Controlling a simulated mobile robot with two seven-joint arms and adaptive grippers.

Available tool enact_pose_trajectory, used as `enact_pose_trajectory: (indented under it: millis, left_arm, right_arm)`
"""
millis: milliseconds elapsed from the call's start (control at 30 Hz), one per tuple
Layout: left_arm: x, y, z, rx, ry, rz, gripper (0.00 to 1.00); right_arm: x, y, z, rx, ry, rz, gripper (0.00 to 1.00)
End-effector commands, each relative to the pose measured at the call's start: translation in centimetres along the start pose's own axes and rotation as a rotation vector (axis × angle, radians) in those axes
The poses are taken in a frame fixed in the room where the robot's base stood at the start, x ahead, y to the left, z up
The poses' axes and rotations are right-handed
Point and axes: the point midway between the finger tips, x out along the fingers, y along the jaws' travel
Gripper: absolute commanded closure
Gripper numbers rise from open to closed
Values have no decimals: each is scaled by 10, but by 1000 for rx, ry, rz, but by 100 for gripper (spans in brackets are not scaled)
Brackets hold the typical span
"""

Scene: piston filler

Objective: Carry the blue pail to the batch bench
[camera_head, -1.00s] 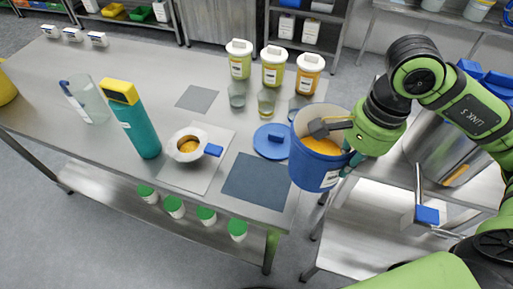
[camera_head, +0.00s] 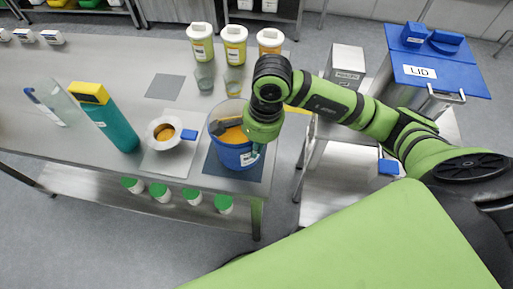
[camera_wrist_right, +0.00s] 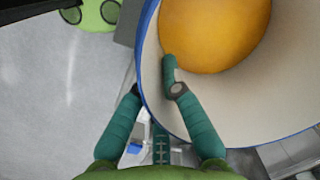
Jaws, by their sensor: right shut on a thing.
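My right gripper (camera_head: 257,146) is shut on the pail's right wall. In the right wrist view one finger is inside the rim and the other outside, with the pail (camera_wrist_right: 225,95) filling the upper right. My left gripper is not in view.
A white funnel-like dish (camera_head: 155,142), a teal-and-yellow bottle (camera_head: 112,125) and a clear jug (camera_head: 55,103) stand left of the pail. Several jars (camera_head: 235,45) line the back edge. A blue bin lid (camera_head: 430,65) and a steel box (camera_head: 345,65) are right of the bench.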

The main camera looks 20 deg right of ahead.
Motion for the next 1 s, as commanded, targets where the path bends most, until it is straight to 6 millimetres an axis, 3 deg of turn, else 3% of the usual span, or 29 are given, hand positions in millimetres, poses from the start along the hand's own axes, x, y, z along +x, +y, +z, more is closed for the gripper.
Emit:
enact_pose_trajectory:
  millis: [233, 633, 700, 1000]
  left_arm:
    - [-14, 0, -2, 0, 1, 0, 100]
    - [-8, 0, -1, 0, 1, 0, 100]
    - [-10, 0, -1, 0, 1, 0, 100]
    - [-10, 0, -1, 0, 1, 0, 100]
  right_arm:
    - [25, 2, -3, 0, -2, -1, 100]
    - [31, 1, -4, -2, 0, -4, 100]
    - [31, 3, -4, -1, 0, 2, 69]
    - [30, 3, -4, 0, 0, 2, 69]
